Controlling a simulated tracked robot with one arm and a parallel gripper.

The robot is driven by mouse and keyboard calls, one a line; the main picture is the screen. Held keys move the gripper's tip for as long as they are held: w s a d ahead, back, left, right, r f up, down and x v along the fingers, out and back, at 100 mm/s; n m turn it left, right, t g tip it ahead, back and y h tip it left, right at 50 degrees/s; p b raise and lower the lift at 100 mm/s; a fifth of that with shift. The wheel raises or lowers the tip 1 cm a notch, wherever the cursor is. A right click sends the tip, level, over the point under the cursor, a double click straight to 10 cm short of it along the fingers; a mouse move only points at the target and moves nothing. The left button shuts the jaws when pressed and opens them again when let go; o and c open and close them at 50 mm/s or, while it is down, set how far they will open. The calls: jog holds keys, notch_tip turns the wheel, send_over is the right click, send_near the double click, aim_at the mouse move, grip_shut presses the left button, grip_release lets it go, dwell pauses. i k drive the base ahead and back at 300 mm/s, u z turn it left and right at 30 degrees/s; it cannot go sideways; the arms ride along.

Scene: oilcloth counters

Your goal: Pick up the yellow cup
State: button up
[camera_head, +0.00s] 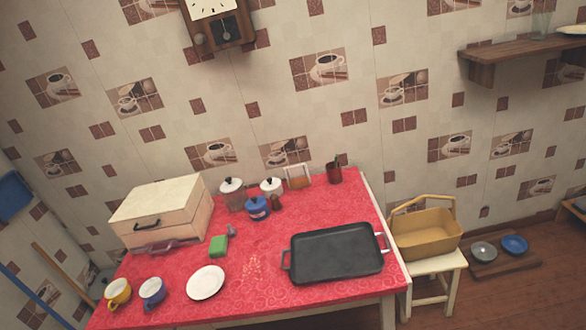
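The yellow cup (118,293) stands at the front left of the counter with the red oilcloth (262,230), close to its left edge. A blue-purple cup (152,291) stands just to its right, with a small gap. No part of my gripper shows in the head camera view, so I cannot see what it holds or where it is relative to the cup.
A white plate (206,282), a green sponge (218,245) and a black tray (336,253) lie on the counter. A cream box (162,208) stands behind the cups. Several jars stand at the back. A yellow basket (427,232) sits on a stool at the right.

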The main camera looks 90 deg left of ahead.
aim_at(119, 291)
jog(key=u, duration=0.5)
jog(key=i, duration=0.1)
jog(key=u, duration=3)
jog(key=k, duration=0.9)
jog(key=u, duration=0.2)
jog(key=i, duration=0.9)
jog(key=z, duration=0.1)
